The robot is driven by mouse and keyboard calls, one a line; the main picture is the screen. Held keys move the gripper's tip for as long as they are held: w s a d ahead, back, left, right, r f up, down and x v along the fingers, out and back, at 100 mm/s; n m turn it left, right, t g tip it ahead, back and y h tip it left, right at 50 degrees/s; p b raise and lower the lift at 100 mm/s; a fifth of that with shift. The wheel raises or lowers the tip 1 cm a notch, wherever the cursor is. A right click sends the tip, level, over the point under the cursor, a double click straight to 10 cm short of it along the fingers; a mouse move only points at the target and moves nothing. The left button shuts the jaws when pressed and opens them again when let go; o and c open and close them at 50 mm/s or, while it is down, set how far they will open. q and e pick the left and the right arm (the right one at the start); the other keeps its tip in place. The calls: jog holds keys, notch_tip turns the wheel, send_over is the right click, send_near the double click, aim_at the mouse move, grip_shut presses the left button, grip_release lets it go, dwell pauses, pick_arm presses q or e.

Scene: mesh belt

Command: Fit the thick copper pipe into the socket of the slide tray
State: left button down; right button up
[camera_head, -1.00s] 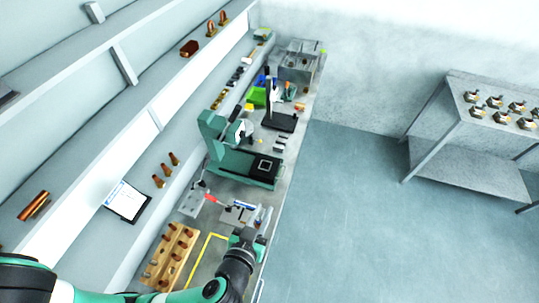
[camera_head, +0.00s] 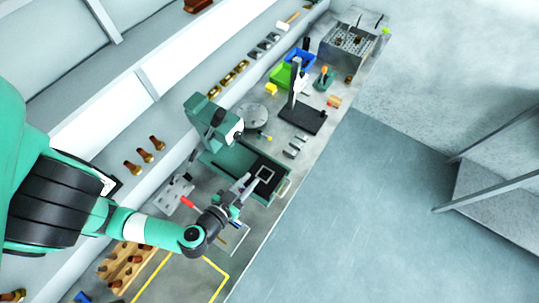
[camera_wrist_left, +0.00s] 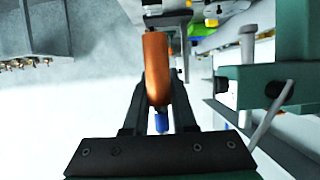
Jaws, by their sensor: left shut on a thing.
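My left gripper (camera_head: 240,190) is over the near end of the green press on the bench. In the left wrist view, its jaws (camera_wrist_left: 158,92) are shut on the thick copper pipe (camera_wrist_left: 156,62), which points away from the wrist. The pipe cannot be made out clearly in the head view. I cannot make out the tray's socket, nor whether the pipe touches anything. My right gripper is not in view.
The green press head (camera_head: 211,120) rises behind the tray. A wooden rack (camera_head: 125,262) with copper pieces stands at the lower left. A black-based stand (camera_head: 307,118) and a green bin (camera_head: 281,77) are farther along the bench. The floor to the right is clear.

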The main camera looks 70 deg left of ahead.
pick_arm(q)
jog(key=shift+s+d+f, duration=0.2)
jog(key=shift+s+f, duration=0.15)
jog(key=shift+f, duration=0.25)
jog(key=b, duration=0.5)
send_over(269, 169)
jog(key=f, duration=0.5)
jog(key=s+f, duration=0.1)
jog(key=f, duration=0.2)
jog(key=shift+d+f, duration=0.3)
jog(key=shift+f, duration=0.05)
jog(key=shift+w+a+f, duration=0.1)
jog(key=shift+w+a, duration=0.05)
jog(key=shift+w, duration=0.1)
jog(key=f+b, duration=0.2)
jog(key=f, duration=0.1)
jog(key=f+b, duration=0.1)
jog(key=shift+w+a+f+b, duration=0.15)
jog(key=shift+w+a+b, duration=0.1)
jog(key=shift+b, duration=0.1)
jog(key=shift+r, duration=0.2)
jog(key=shift+f, duration=0.1)
jog(key=c, duration=0.7)
grip_release()
